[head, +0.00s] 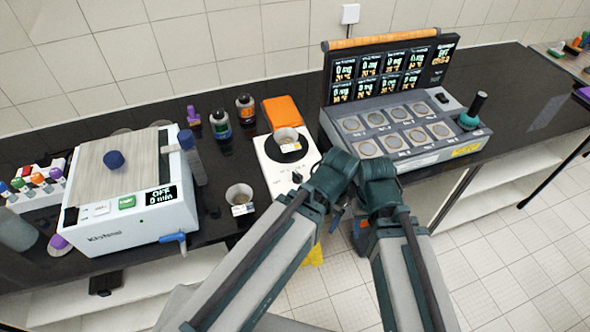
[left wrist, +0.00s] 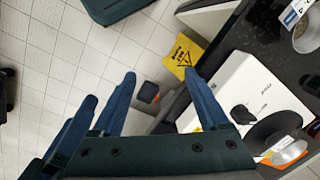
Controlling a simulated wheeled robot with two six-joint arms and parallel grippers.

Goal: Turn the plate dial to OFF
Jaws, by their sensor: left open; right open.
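The white plate unit (head: 270,165) stands on the dark bench, with a round black plate bearing a small labelled cup (head: 286,139). In the head view my arms hide most of both grippers. My right gripper (head: 358,215) is open, in front of the bench; I see nothing held.
A yellow floor sign (left wrist: 183,55) lies below.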

